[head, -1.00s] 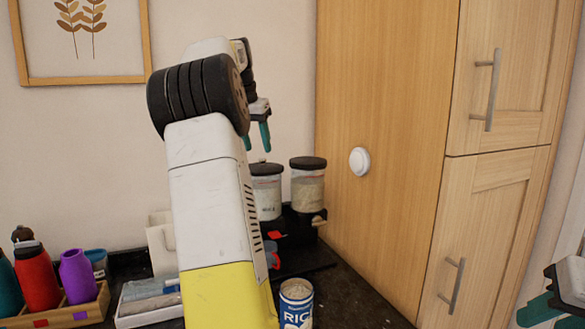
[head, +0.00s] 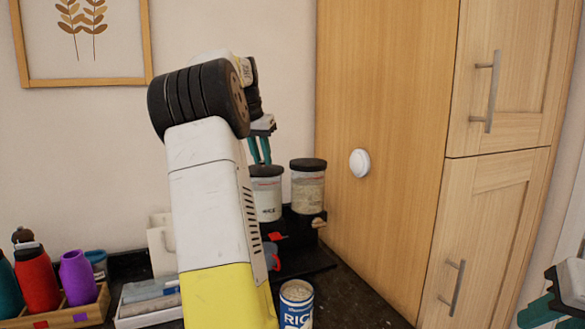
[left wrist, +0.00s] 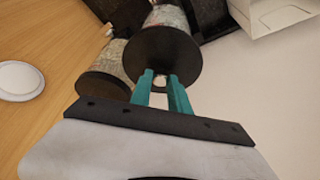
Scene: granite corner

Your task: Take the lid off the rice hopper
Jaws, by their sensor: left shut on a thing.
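The rice hopper (head: 268,200) is the left of two clear canisters on a black stand, with a small dark label that is hard to read. Its round dark lid (head: 266,171) sits on top; the lid also shows in the left wrist view (left wrist: 160,50). My left gripper (head: 261,161) points down at the lid from above. My right gripper (head: 540,309) is partly cut off at the lower right edge, away from the canisters.
A second lidded canister (head: 308,188) stands close on the right. A tall wooden cabinet (head: 385,150) rises beyond it. A blue rice can (head: 296,304) stands in front, and a wooden tray (head: 85,312) of bottles is at left.

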